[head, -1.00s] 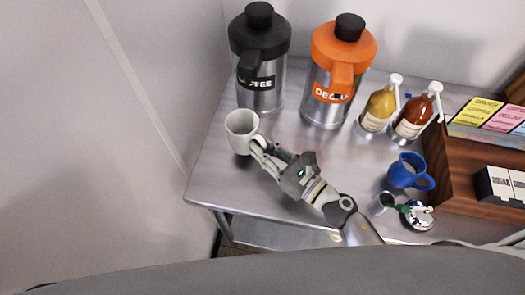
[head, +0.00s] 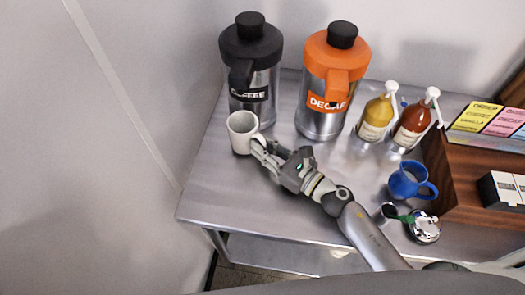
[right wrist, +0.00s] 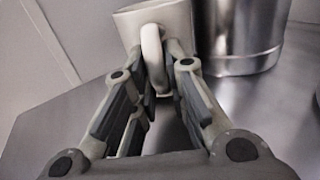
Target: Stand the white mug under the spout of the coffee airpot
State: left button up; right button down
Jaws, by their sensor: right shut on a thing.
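The white mug (head: 240,136) is upright just in front of the black-topped coffee airpot (head: 262,82), at the table's left end. The airpot's black spout (head: 240,75) points forward above the mug's far side; I cannot tell whether the mug is fully beneath it. My right gripper (head: 260,149) is shut on the mug's handle, coming from the front right. In the right wrist view the mug (right wrist: 178,22) shows with its handle (right wrist: 153,58) between the fingers (right wrist: 160,75). I cannot tell whether the mug's base touches the table. My left gripper is not in view.
An orange-topped decaf airpot (head: 325,112) stands right of the coffee one. Two pump bottles (head: 376,118) (head: 411,126), a blue pitcher (head: 403,184) and a wooden organizer (head: 470,190) stand further right. The steel table (head: 225,190) is clear at front left; a wall is close on the left.

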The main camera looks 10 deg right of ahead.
jog(key=shift+f, duration=0.15)
dwell(0.5)
jog(key=c, duration=1.4)
grip_release()
jog(key=shift+o, duration=0.2)
jog(key=shift+f, duration=0.1)
jog(key=v, duration=0.7)
jog(key=shift+s+d, duration=0.1)
jog(key=shift+s, duration=0.1)
jog(key=shift+d, duration=0.1)
